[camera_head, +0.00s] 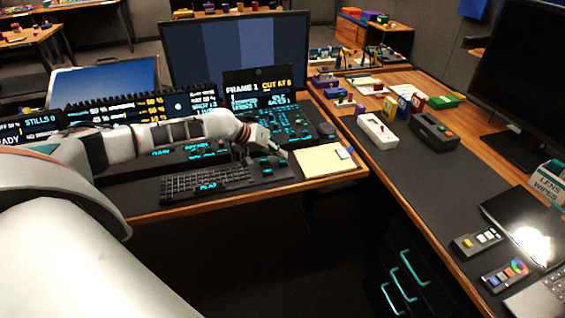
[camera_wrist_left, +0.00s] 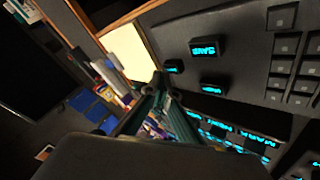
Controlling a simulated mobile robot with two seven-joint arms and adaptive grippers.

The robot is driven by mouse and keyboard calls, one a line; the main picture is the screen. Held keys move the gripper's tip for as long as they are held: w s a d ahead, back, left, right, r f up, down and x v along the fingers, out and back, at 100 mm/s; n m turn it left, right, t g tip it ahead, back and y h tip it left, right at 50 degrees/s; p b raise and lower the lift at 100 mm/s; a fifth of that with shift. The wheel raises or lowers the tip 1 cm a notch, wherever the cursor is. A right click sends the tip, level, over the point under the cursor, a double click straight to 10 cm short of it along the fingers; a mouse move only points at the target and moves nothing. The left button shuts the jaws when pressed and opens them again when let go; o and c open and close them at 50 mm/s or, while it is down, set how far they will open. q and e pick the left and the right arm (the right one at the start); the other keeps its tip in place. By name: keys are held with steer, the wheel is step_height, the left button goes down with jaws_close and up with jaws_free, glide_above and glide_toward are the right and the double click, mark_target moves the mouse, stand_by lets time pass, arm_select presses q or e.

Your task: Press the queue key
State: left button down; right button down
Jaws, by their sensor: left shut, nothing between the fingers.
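My left gripper (camera_head: 283,154) reaches in over the right part of the black keyboard panel (camera_head: 205,186). It is shut and empty. Its closed fingertips (camera_wrist_left: 159,80) also show in the left wrist view, close to a small dark key with a cyan label (camera_wrist_left: 174,66). That label is too small to read surely, so I cannot tell whether it is the queue key. A key that seems to read SAVE (camera_wrist_left: 208,47) and another cyan-labelled key (camera_wrist_left: 211,88) are beside it. Whether the fingertips touch any key is unclear. My right gripper is out of view.
A yellow notepad (camera_head: 322,161) lies just right of the panel. Behind stand lit control panels (camera_head: 190,115), a small screen (camera_head: 263,90) and a large monitor (camera_head: 240,50). The side desk (camera_head: 415,160) at right holds several devices. Dark open space lies in front of the desk edge.

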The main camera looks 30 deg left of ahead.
mark_target(281, 162)
arm_select(q)
steer(key=shift+f, duration=0.25)
steer(key=shift+f, duration=0.25)
stand_by(0.4)
steer(key=shift+f, duration=0.4)
steer(key=shift+r, duration=0.1)
stand_by(0.5)
steer(key=shift+r+p, duration=0.7)
steer(key=shift+r, duration=0.25)
steer(key=shift+r+p, duration=0.75)
steer(key=shift+r, duration=0.1)
step_height(281, 162, up, 3)
steer(key=p, duration=0.3)
steer(key=shift+r+p, duration=0.2)
steer(key=shift+p, duration=0.15)
steer(key=shift+f, duration=0.1)
